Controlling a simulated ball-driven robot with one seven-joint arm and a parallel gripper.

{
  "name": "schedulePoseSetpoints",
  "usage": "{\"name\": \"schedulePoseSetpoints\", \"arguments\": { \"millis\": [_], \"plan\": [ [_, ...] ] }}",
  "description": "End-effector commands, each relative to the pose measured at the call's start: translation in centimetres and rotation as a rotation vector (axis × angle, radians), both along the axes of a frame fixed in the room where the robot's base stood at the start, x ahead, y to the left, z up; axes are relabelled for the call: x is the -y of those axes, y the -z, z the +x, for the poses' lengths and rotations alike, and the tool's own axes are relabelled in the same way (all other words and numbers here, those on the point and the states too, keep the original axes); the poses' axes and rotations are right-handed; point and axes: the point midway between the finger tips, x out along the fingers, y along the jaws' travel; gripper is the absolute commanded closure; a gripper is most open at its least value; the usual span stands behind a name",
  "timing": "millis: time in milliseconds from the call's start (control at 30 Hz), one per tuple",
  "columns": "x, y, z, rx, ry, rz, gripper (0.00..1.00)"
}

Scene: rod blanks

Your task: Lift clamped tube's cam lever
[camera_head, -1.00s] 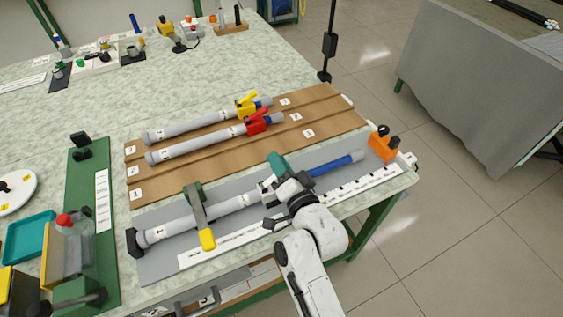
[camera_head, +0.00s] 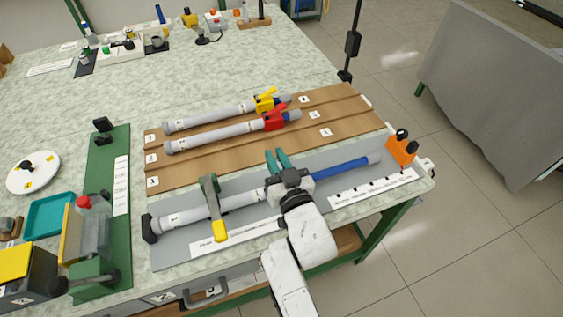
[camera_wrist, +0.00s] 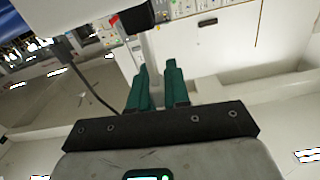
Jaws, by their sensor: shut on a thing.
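The clamped tube (camera_head: 240,200) lies on a grey board, a grey tube with a blue rod (camera_head: 342,167) coming out at its right end. The cam lever is hidden behind my gripper, and what lies between the fingers is not clear.
Two grey tubes with yellow (camera_head: 265,100) and red (camera_head: 275,118) levers lie on a wooden rack (camera_head: 340,110) just behind. An orange block (camera_head: 401,151) stands at the board's right end. A green fixture (camera_head: 108,190) is at left.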

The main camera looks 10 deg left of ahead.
Motion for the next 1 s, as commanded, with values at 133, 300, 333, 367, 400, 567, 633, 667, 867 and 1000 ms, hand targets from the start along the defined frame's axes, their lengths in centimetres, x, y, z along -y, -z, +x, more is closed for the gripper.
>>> {"name": "schedulePoseSetpoints", "arguments": {
  "millis": [133,300,333,367,400,567,633,667,867,1000],
  "plan": [
    [-0.36,0.16,-0.22,0.032,-0.001,-0.045,1.0],
    [-0.52,0.07,-0.32,0.05,0.0,-0.075,1.0],
    [-0.53,0.05,-0.33,0.051,0.0,-0.078,1.0],
    [-0.55,0.04,-0.34,0.052,0.0,-0.079,1.0],
    [-0.56,0.02,-0.36,0.054,0.0,-0.082,1.0],
    [-0.6,-0.01,-0.39,0.055,-0.001,-0.085,1.0],
    [-0.6,0.0,-0.4,0.055,-0.001,-0.085,1.0],
    [-0.6,0.0,-0.4,0.055,-0.001,-0.085,1.0],
    [-0.62,0.03,-0.41,0.054,-0.002,-0.084,0.77],
    [-0.58,0.02,-0.39,0.054,-0.001,-0.084,0.77]
  ]
}}
